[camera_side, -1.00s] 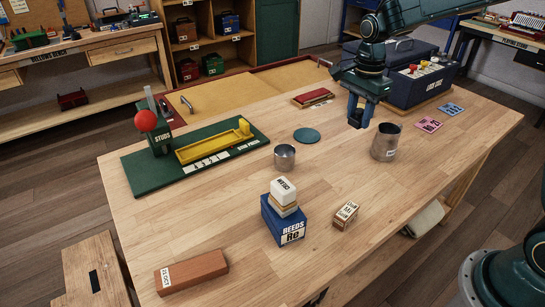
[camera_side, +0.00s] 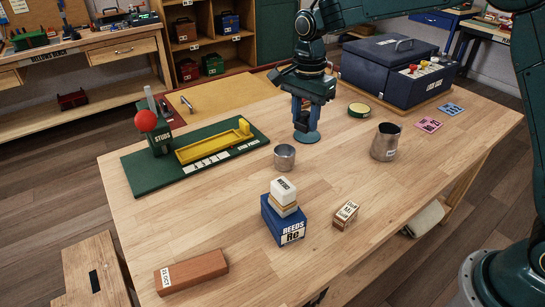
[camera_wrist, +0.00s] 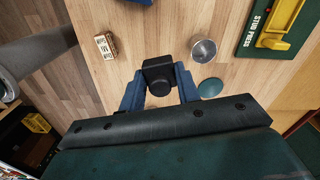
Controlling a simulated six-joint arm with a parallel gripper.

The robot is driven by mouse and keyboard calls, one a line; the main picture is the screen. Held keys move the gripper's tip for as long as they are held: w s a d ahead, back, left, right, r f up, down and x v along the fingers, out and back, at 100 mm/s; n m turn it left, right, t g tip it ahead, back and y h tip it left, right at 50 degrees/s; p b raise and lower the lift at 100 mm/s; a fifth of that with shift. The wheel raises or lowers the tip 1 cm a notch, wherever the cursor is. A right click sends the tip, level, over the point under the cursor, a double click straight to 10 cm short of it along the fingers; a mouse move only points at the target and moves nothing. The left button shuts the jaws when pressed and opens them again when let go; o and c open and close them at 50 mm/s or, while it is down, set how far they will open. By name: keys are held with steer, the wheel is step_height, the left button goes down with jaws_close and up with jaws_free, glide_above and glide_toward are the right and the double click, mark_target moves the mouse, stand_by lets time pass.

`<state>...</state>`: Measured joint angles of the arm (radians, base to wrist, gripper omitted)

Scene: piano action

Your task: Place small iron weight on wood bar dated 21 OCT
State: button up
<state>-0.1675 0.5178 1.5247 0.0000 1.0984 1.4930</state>
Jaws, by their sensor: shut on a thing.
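The wood bar (camera_side: 200,272) is a reddish-brown block with a white end label reading 21 OCT, lying flat at the table's front left. Its top is bare. My gripper (camera_side: 303,118) is over the table's middle, well behind and to the right of the bar. It is shut on a small black iron weight (camera_wrist: 158,72), held between blue fingers in the wrist view. In the side view the weight shows dark between the fingers, in front of the teal disc; its height above the table is hard to judge. The bar is not in the wrist view.
A metal cup (camera_side: 284,158) stands just in front of my gripper, a larger one (camera_side: 385,142) to the right. A blue REEDS box (camera_side: 284,228) with pale blocks on top and a small labelled block (camera_side: 345,214) stand nearer. The green stud press (camera_side: 142,182) is left.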

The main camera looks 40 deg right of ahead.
steer(key=a+r+n, duration=0.1)
steer(key=a+n, duration=0.2)
steer(key=a, duration=1.3)
steer(key=r+n, duration=0.1)
steer(key=n, duration=0.2)
glide_above(203, 262)
steer(key=shift+f, duration=9.9)
steer(key=shift+f, duration=0.15)
steer(key=o, duration=1.1)
steer(key=shift+o, duration=0.2)
step_height(203, 262, up, 12)
